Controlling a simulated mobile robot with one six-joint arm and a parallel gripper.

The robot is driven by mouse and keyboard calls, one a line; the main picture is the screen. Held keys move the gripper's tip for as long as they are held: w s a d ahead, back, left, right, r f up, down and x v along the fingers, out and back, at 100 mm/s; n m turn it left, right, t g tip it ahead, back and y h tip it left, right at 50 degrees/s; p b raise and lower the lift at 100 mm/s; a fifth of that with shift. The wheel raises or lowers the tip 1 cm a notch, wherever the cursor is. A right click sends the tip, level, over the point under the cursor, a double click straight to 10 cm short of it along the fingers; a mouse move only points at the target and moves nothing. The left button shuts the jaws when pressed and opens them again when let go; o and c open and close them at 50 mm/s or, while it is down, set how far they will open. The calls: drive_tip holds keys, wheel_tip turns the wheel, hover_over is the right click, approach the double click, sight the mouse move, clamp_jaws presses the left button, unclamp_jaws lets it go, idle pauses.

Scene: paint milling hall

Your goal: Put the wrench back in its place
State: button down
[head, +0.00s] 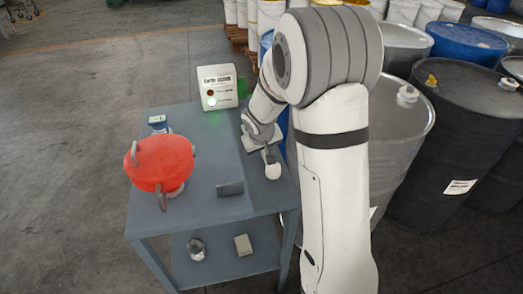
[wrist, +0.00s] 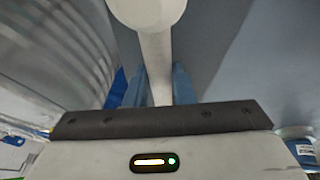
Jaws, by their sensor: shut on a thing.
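My gripper (head: 262,150) is over the right side of the grey-blue table (head: 215,206), in the head view. It is shut on a pale, straight bar with a rounded white end, which I take for the wrench (head: 273,170). In the wrist view the wrench (wrist: 154,50) runs between the two blue fingers (wrist: 157,88), its round end away from the palm. The rest of it is hidden by the gripper. I cannot tell whether it touches the table. A small dark grey block (head: 230,188) stands on the table, left of and nearer than the round end.
A red rounded vessel (head: 160,162) with grey handles stands on the table's left. A small blue-and-white item (head: 157,121) is behind it. A box with lights (head: 218,87) is at the back. A jar (head: 196,249) and pale box (head: 243,245) are below. Drums (head: 459,120) crowd the right.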

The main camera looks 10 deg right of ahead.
drive_tip(key=shift+f, duration=0.15)
drive_tip(key=shift+f+b, duration=0.45)
drive_tip(key=shift+b, duration=0.3)
drive_tip(key=shift+f+b, duration=0.35)
drive_tip(key=shift+b, duration=0.25)
idle(0.6)
drive_tip(key=shift+r, duration=0.25)
drive_tip(key=shift+r+p, duration=0.6)
drive_tip(key=shift+r, duration=0.05)
drive_tip(key=shift+f, duration=0.2)
drive_tip(key=shift+f+b, duration=0.35)
drive_tip(key=shift+b, duration=0.35)
drive_tip(key=shift+f+b, duration=0.3)
drive_tip(key=shift+b, duration=0.2)
idle(0.4)
drive_tip(key=shift+r, duration=0.15)
